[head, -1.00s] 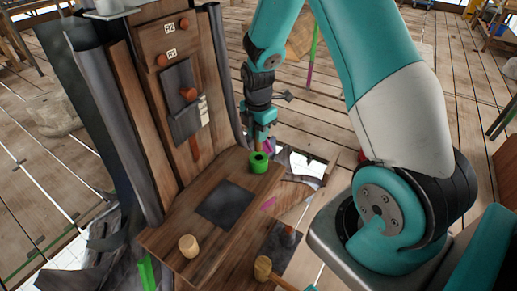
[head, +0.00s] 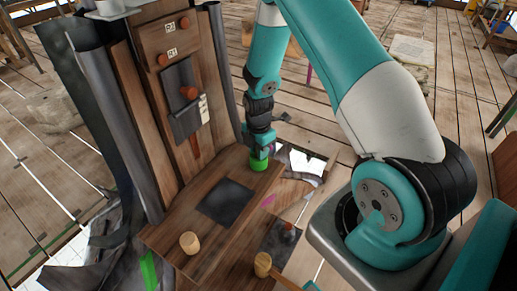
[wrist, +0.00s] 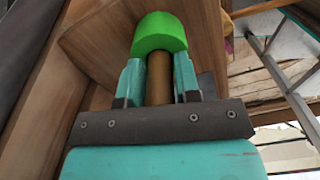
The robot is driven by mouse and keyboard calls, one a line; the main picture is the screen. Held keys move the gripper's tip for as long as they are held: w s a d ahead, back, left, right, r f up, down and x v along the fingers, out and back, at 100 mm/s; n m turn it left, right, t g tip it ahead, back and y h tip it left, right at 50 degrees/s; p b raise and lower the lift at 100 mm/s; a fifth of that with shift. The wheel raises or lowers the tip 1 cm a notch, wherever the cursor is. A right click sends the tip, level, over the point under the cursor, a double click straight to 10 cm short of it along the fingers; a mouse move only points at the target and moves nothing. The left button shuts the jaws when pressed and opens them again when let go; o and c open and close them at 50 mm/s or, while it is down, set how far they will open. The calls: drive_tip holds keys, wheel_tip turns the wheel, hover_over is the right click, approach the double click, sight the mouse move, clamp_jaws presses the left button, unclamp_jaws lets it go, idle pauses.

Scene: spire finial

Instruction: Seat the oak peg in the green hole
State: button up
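The green hole piece is a bright green round collar (head: 259,166) at the back right corner of the wooden shelf. It also shows at the top of the wrist view (wrist: 160,32). My gripper (head: 260,151) is directly above the collar in the head view. In the wrist view my gripper (wrist: 159,80) has its two teal fingers against both sides of a brown wooden peg (wrist: 159,78), the oak peg. The peg's far end meets the collar's edge. Its tip and the hole's opening are hidden, so I cannot tell how deep it sits.
A pale wooden cylinder (head: 190,243) stands on the shelf's front. A mallet-like wooden piece (head: 262,265) lies near the bottom. A dark square patch (head: 227,202) lies on the shelf. A tall wooden panel (head: 172,70) with round knobs rises just left of my gripper.

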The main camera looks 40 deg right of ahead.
drive_tip(key=shift+o, duration=1.3)
drive_tip(key=shift+r, duration=0.1)
wheel_tip(320, 180, up, 12)
drive_tip(key=shift+f+b, duration=0.15)
drive_tip(key=shift+b, duration=0.85)
drive_tip(key=s+a+r+m+y, duration=0.2)
drive_tip(key=s+a+r+m, duration=0.5)
drive_tip(key=a+r, duration=0.6)
drive_tip(key=s+a+r+m+y, duration=0.1)
drive_tip(key=s+a+r+m, duration=0.1)
drive_tip(key=s+a, duration=0.2)
drive_tip(key=s+a+r+m+y, duration=0.1)
drive_tip(key=s+a, duration=0.4)
drive_tip(key=s, duration=0.6)
drive_tip(key=shift+s+a+r+m, duration=0.2)
drive_tip(key=shift+r+m, duration=0.5)
drive_tip(key=shift+m, duration=0.3)
